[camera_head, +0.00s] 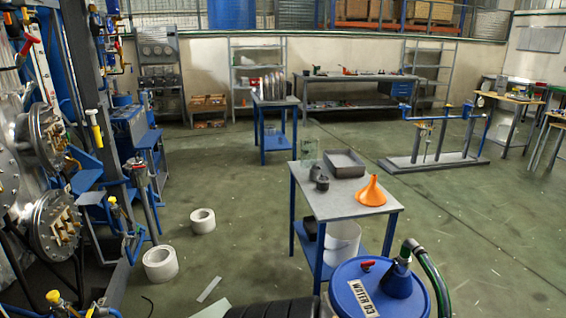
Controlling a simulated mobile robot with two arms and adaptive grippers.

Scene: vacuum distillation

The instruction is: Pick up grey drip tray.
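The grey drip tray (345,160) is a shallow rectangular open tray. It sits at the back right of the top of a small blue-legged table (343,207), in the middle of the view. It looks empty. Neither of my grippers is in view, and nothing is touching the tray that I can see.
An orange funnel (371,192) stands in front of the tray. A glass vessel (310,152) and dark fittings (319,178) are to its left. A blue drum (375,292) with a green hose stands before the table. White rolls (160,263) lie on the floor at left.

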